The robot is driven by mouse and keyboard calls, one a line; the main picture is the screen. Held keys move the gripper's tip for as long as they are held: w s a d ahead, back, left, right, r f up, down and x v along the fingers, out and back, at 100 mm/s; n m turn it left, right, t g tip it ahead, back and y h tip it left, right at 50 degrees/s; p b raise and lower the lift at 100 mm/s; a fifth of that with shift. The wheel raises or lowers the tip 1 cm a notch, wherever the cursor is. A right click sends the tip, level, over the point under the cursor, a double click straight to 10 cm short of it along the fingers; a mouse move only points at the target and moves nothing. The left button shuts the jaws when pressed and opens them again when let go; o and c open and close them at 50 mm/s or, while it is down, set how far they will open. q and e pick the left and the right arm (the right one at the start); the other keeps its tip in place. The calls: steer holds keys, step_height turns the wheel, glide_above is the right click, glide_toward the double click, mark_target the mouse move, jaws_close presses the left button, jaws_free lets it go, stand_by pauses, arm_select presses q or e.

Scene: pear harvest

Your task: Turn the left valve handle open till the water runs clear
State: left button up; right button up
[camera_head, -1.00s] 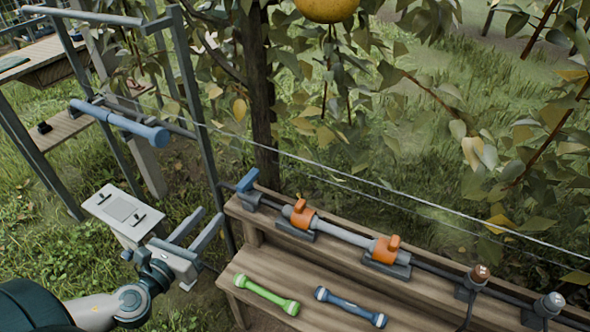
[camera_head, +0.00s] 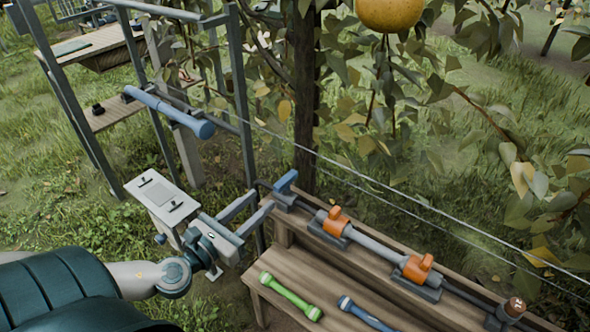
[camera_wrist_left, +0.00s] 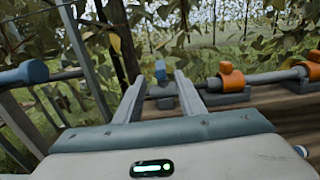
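A blue valve handle (camera_head: 286,181) stands at the left end of a grey pipe line on the wooden bench. Two orange valve handles, a left one (camera_head: 336,221) and a right one (camera_head: 417,267), sit further right along the pipe. My left gripper (camera_head: 262,203) is open and empty, just short of the blue handle on its near left side. In the left wrist view the blue handle (camera_wrist_left: 160,71) appears between the two fingers, beyond their tips, and the left orange handle (camera_wrist_left: 226,68) is to their right. No running water is visible. My right gripper is out of view.
A green bar (camera_head: 291,296) and a blue bar (camera_head: 364,314) lie on the bench's lower step. A metal frame with a blue roller (camera_head: 169,112) stands at the left. A thin wire crosses behind the pipe. A yellow fruit (camera_head: 390,12) hangs above.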

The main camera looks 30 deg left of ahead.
arm_select(q)
steer(key=p, duration=0.1)
glide_toward(294, 171)
steer(key=w, duration=0.3)
steer(key=shift+w, duration=0.35)
steer(key=w, duration=0.2)
steer(key=w+p, duration=0.1)
steer(key=w, duration=0.2)
steer(key=shift+d, duration=0.25)
steer(key=shift+w, duration=0.65)
steer(key=shift+w+f, duration=0.1)
steer(key=shift+w, duration=0.15)
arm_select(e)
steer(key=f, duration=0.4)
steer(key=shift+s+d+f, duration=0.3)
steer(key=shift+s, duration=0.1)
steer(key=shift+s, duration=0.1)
arm_select(q)
steer(key=c, duration=0.9)
jaws_close()
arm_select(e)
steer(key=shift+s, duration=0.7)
